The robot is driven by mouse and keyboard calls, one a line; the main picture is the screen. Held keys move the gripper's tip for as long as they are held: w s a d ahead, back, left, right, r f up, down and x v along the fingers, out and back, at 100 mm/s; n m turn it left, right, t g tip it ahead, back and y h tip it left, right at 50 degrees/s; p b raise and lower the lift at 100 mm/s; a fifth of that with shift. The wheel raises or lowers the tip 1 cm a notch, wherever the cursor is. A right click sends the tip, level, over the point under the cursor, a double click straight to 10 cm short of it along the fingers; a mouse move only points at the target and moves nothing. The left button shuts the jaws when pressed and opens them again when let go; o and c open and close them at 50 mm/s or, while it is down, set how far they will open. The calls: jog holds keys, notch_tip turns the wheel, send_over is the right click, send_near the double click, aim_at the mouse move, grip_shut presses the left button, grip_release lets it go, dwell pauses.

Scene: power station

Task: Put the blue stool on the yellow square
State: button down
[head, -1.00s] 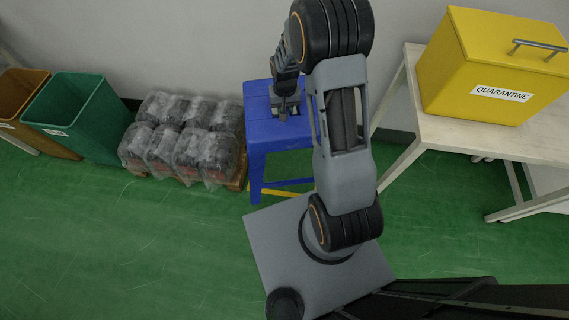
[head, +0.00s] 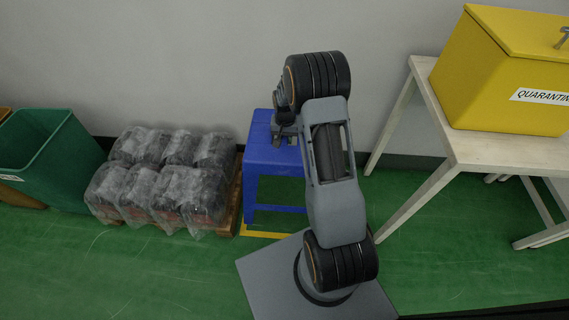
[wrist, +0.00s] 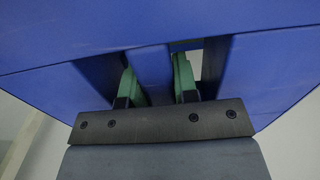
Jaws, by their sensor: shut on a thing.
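The blue stool (head: 262,158) stands upright against the back wall in the head view, partly hidden by my arm. In the wrist view its blue seat (wrist: 60,90) fills most of the picture. My gripper (head: 287,138) is at the top of the seat. Its two green-lined fingers (wrist: 157,80) reach into the slots and are shut on the strip of seat between them. The yellow square shows only as a yellow line (head: 262,234) on the floor by the stool's front feet. The rest is hidden by the stool and my arm. I cannot tell whether the feet touch the floor.
Close on the left, a pallet holds several plastic-wrapped dark bundles (head: 165,185), with a green bin (head: 45,160) beyond. On the right stands a pale table (head: 485,152) with a yellow quarantine box (head: 500,85). Green floor (head: 150,270) is free in front.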

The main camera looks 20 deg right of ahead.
notch_tip(320, 180, down, 8)
jog(key=b, duration=0.2)
jog(key=shift+r, duration=0.2)
jog(key=shift+f, duration=0.2)
jog(key=c, duration=0.9)
grip_release()
